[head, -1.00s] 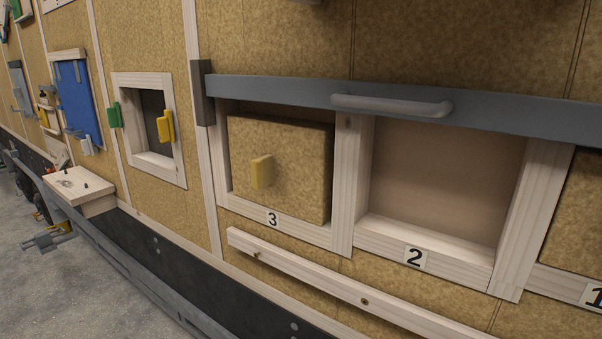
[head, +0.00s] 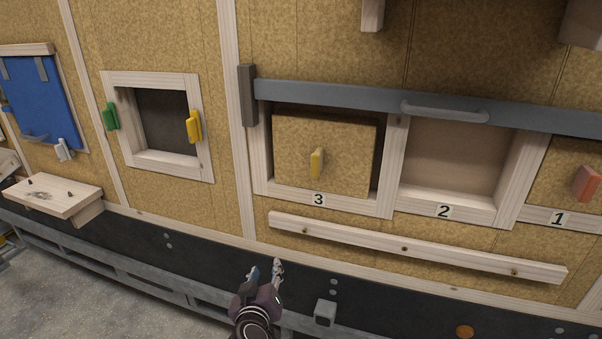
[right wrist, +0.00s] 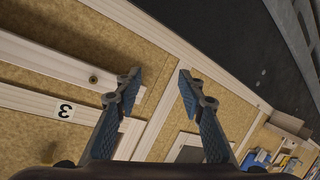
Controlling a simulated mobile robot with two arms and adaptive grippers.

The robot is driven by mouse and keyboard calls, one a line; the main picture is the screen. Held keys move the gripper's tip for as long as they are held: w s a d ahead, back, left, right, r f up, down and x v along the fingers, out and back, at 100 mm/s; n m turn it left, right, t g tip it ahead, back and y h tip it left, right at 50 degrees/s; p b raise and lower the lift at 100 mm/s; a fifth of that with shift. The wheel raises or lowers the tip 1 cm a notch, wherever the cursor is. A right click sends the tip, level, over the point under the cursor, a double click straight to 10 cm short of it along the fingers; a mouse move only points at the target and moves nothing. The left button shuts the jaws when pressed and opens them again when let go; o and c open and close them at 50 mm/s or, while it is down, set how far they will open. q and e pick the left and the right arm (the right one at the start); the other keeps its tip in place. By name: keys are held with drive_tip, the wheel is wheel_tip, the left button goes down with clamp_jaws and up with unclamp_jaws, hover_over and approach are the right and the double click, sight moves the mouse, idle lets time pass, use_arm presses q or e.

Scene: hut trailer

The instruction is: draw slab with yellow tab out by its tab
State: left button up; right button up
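The slab with the yellow tab (head: 347,138) is a tan fibre panel standing in the wood-framed compartment marked 3. Its yellow tab (head: 317,163) sticks out from its face, left of the middle. A dark gap shows at the slab's right side. My right gripper (head: 266,268) is low, left of and below compartment 3, in front of the dark lower wall, and touches nothing. In the right wrist view the same gripper (right wrist: 160,82) is open and empty, with the 3 label to its left. My left gripper is not in view.
A grey bar with a handle (head: 445,112) crosses above the compartments. A wooden rail (head: 410,247) runs below them. Compartment 2 (head: 450,165) is empty. Compartment 1 holds a panel with a red tab (head: 587,183). Left, a framed window has green (head: 111,117) and yellow tabs (head: 194,127).

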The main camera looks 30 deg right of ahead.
wheel_tip(320, 180, up, 15)
drive_tip(key=s+d+m+h+p, duration=0.2)
drive_tip(key=d+m+h, duration=0.1)
drive_tip(key=m, duration=0.1)
drive_tip(key=m+h+p, duration=0.2)
drive_tip(key=m+h, duration=0.1)
drive_tip(key=m, duration=0.1)
approach(315, 164)
drive_tip(key=shift+g, duration=0.3)
drive_tip(key=p+x, duration=0.1)
drive_tip(key=x, duration=0.3)
drive_tip(key=p+x, duration=0.1)
drive_tip(key=x, duration=0.1)
drive_tip(key=shift+w+r+p, duration=0.25)
drive_tip(key=shift+p, duration=0.05)
drive_tip(key=shift+w+d+f, duration=0.15)
drive_tip(key=shift+w+d, duration=0.3)
drive_tip(key=shift+d, duration=0.15)
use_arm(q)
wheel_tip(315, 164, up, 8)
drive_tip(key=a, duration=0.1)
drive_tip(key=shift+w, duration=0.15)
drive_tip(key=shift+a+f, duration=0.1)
use_arm(e)
drive_tip(key=shift+c, duration=0.4)
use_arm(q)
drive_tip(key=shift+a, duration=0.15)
use_arm(e)
clamp_jaws()
